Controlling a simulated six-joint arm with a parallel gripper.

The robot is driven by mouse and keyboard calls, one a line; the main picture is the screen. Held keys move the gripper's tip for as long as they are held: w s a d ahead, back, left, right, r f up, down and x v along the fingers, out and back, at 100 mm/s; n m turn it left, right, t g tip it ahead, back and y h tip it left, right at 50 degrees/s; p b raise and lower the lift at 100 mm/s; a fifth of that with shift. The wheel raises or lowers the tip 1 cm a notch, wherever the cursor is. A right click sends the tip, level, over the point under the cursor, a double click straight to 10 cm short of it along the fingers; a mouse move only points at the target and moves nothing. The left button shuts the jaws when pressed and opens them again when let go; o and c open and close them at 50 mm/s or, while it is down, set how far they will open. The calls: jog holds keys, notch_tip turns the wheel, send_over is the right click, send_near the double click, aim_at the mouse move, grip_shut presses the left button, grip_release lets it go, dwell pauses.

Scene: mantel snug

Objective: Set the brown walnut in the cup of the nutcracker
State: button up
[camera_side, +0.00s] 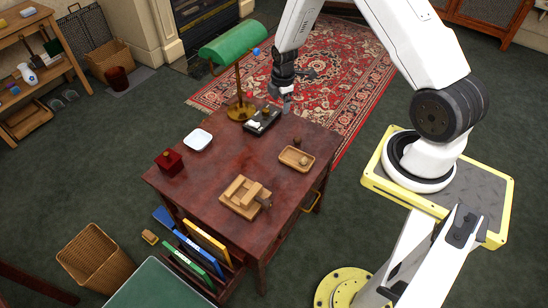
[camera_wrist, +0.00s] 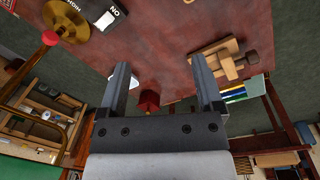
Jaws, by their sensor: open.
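The wooden nutcracker (camera_side: 240,199), a blocky frame with a screw handle, sits near the front of the dark red table. It also shows at the right of the wrist view (camera_wrist: 226,62). A small dark brown round thing (camera_side: 297,140), perhaps the walnut, is at the back edge of a shallow wooden tray (camera_side: 284,157); a small lump also shows inside the tray. I cannot tell for certain which is the walnut, and neither is clear in the wrist view. My gripper (camera_side: 286,108) is over the table's back right part, open and empty, its fingers (camera_wrist: 160,66) wide apart.
A green-shaded lamp (camera_side: 229,44) with a brass base stands at the back, beside a black and white device (camera_side: 262,121). A white dish (camera_side: 198,139) and a dark red box (camera_side: 168,161) are on the left. The table's middle is clear.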

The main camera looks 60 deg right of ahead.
aim_at(298, 141)
jog(key=s+d+f+n, duration=0.1)
jog(key=d+f+n, duration=0.1)
jog(key=f, duration=0.2)
jog(key=s+d+f+n, duration=0.1)
jog(key=d+f+n, duration=0.1)
jog(key=f, duration=0.3)
jog(key=s+d+f+n, duration=0.1)
jog(key=d+f, duration=0.3)
jog(key=f, duration=0.1)
jog(key=shift+s+n+g, duration=0.15)
jog(key=shift+n+g, duration=0.25)
jog(key=shift+f, duration=1.35)
jog(key=shift+f, duration=0.1)
jog(key=shift+a+f, duration=0.1)
jog(key=shift+f, duration=2.35)
grip_shut()
